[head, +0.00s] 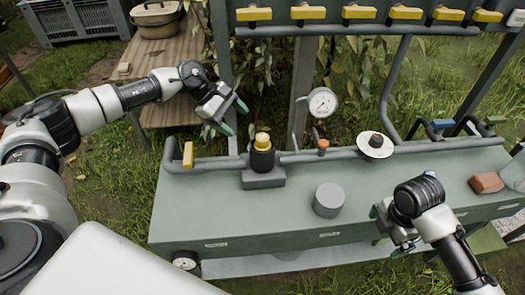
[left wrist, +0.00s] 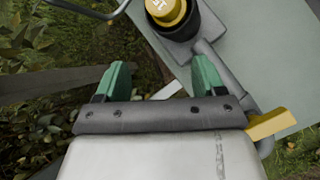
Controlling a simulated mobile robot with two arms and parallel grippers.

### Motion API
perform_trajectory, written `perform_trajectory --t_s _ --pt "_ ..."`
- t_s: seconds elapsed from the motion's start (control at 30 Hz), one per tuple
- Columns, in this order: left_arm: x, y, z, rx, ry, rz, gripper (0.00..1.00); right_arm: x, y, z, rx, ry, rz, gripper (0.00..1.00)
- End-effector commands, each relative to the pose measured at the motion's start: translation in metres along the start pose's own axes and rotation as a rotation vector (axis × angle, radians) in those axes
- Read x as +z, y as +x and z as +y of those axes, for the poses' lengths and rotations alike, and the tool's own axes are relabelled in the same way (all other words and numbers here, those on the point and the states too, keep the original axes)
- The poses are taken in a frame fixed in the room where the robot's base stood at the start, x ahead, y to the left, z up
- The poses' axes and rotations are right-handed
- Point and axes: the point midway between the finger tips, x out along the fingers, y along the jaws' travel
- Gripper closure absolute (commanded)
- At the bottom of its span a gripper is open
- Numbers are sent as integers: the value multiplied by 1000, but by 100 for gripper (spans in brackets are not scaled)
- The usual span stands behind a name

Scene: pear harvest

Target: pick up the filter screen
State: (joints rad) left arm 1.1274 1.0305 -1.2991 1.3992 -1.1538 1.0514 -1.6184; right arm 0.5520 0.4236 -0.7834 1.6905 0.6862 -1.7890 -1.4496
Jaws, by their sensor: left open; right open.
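No part is plainly a filter screen. The likeliest is a yellow piece (head: 262,140) standing upright in a black round housing (head: 262,160) on the grey bench; the yellow top also shows in the left wrist view (left wrist: 167,10), inside the black rim (left wrist: 186,24). Its lower part is hidden. My left gripper (head: 235,117) is open and empty, above and left of the housing in the head view, apart from it; its green fingertips (left wrist: 161,75) show in the left wrist view. My right gripper (head: 388,230) is open at the bench's right front, touching nothing that I can see.
A grey cylinder (head: 328,201) stands on the bench top (head: 220,212). Behind are a pipe, a yellow lever (head: 188,155), a gauge (head: 322,102) and a white disc with a dark knob (head: 376,146). A brown block (head: 487,182) lies at right. Yellow-handled valves (head: 363,12) hang above.

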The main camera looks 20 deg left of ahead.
Motion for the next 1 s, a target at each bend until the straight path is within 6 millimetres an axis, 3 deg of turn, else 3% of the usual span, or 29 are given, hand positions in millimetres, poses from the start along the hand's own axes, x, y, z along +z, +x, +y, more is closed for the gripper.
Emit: perform_trajectory --t_s 0.03,0.2,0.43,0.63,1.0 --pt "23 6 5 -73 70 23 30 0 0 0 0 0 0 0" --pt "71 9 11 -292 245 200 30 0 0 0 0 0 0 0" --pt "108 -6 24 -418 354 450 30 0 0 0 0 0 0 0" --pt "114 -8 26 -443 370 536 30 0 0 0 0 0 0 0" --pt "82 35 9 -444 371 538 30 0 0 0 0 0 0 0"
